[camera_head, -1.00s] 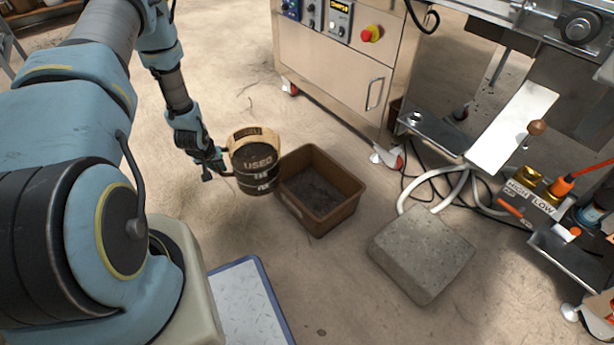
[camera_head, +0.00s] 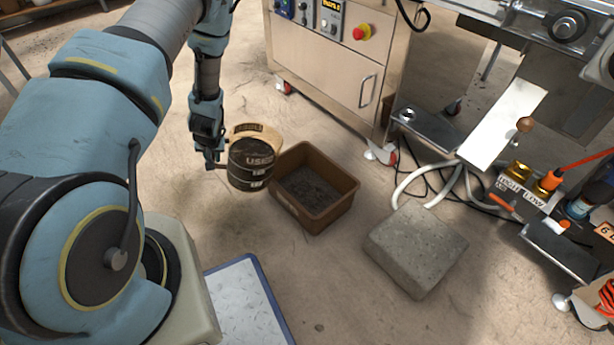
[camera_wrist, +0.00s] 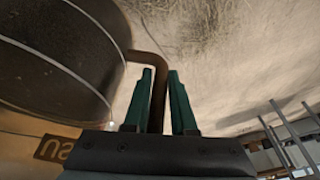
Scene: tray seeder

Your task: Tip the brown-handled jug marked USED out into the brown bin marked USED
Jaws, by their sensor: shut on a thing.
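The jug marked USED (camera_head: 250,166) is dark with pale bands and a tan rim. It hangs at the left edge of the brown bin. My gripper (camera_head: 212,166) is shut on its brown handle, which shows between the green fingers (camera_wrist: 160,95) in the wrist view; the jug's dark side (camera_wrist: 50,55) fills the left there. The jug looks roughly upright, only slightly tilted if at all. The brown bin (camera_head: 322,222) stands on the floor just right of the jug, with dark material in its bottom. The bin's marking cannot be read in the current frames.
A grey concrete block (camera_head: 416,250) lies right of the bin, with pale hoses and black cables behind it. A steel cabinet (camera_head: 325,75) stands behind. A blue-edged white mat (camera_head: 245,300) lies in front. The floor left of the jug is clear.

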